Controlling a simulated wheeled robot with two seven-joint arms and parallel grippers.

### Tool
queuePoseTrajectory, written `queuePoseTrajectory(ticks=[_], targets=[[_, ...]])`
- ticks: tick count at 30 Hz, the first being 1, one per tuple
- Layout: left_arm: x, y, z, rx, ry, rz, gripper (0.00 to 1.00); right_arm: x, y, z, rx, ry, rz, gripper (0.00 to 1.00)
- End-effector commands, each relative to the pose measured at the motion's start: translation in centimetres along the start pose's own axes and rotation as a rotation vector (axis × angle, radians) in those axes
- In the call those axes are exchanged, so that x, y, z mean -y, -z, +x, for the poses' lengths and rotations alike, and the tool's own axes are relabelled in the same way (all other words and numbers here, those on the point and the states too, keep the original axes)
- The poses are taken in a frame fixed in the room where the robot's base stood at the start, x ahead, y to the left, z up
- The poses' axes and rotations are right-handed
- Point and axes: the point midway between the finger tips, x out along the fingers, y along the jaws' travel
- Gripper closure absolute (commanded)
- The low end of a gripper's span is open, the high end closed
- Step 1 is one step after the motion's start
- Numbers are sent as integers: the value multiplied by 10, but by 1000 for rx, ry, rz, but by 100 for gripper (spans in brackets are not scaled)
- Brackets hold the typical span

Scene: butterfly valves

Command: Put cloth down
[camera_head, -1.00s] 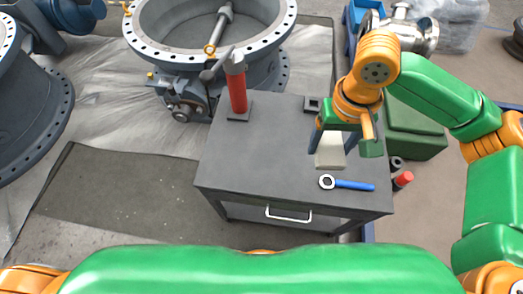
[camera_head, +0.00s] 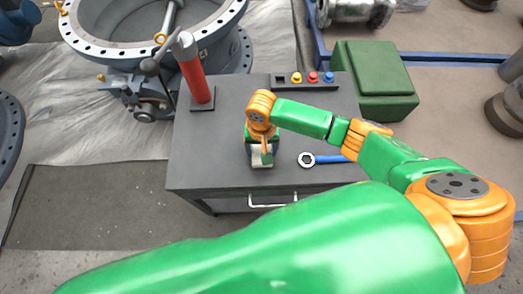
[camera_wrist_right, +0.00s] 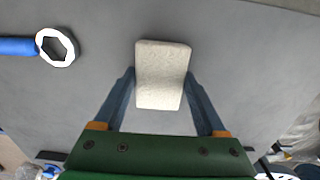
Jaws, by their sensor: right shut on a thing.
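The cloth (camera_wrist_right: 162,75) is a pale off-white, block-shaped pad. My right gripper (camera_wrist_right: 160,80) has a finger along each side of it and is shut on it. In the head view the cloth (camera_head: 261,157) shows under my right gripper (camera_head: 260,150), over the front middle of the dark grey table (camera_head: 215,150). The cloth is at or close above the tabletop; I cannot tell whether it touches. My left gripper is out of view.
A ring wrench with a blue handle (camera_head: 328,159) lies right of the cloth. A red cylinder (camera_head: 192,75) stands at the table's back left. A strip with coloured buttons (camera_head: 313,80) is at the back right. The tabletop left of the cloth is clear.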

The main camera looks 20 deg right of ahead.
Motion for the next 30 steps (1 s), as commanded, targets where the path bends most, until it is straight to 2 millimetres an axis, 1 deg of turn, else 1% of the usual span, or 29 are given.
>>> queuePoseTrajectory(ticks=[1,7,11,12,14,15,21,23,26,30], targets=[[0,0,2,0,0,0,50,0,0,4,0,0,0,87],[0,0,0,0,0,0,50,0,0,3,-1,1,-1,87],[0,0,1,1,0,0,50,0,0,6,0,1,0,87],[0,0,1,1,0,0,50,0,0,6,0,1,0,21],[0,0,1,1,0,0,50,0,0,6,0,1,0,5],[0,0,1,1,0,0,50,0,0,6,0,1,0,0],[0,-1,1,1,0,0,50,0,0,5,-1,1,0,0],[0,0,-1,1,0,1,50,0,1,0,-2,1,-1,0],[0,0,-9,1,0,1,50,1,1,-22,-2,3,-1,0],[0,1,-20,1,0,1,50,0,1,-64,-4,3,-1,0]])
